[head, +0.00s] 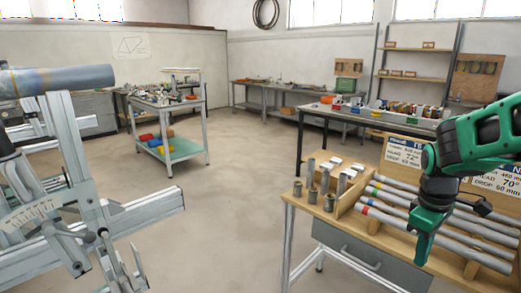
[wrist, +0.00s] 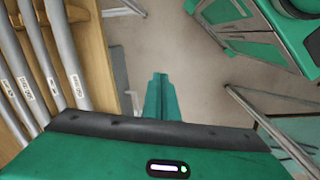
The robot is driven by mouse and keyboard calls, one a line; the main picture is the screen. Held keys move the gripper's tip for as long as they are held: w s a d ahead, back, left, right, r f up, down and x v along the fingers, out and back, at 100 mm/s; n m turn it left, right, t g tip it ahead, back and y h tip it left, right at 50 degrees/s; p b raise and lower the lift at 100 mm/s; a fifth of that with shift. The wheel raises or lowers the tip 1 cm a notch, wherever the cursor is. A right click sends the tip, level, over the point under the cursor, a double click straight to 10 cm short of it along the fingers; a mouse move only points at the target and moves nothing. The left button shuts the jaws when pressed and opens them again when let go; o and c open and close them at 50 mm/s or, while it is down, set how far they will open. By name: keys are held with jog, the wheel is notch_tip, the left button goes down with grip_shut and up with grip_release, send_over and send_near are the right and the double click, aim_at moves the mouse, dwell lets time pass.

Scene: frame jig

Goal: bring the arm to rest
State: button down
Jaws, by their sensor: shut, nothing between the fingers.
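My green arm reaches in from the right in the head view. My gripper (head: 423,250) points down in front of the wooden tube rack, over the front edge of the bench. In the wrist view the green fingers of my gripper (wrist: 159,92) are together with nothing between them. Below them is bare floor, with the rack (wrist: 97,50) and its grey tubes (wrist: 32,60) to the left. Whether the fingers touch the bench edge cannot be told.
A bench with a grey drawer (head: 360,258) carries the rack and several metal sockets (head: 312,195). A frame jig (head: 85,190) with a tube (head: 60,80) stands at the left. A trolley (head: 185,148) stands further back. The floor (head: 225,215) between is clear.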

jog(key=s+d+r+m+y, duration=0.1)
jog(key=s+r+m, duration=0.1)
jog(key=s+m, duration=1.1)
jog(key=s, duration=0.6)
jog(key=shift+s+d, duration=0.2)
jog(key=shift+d, duration=0.1)
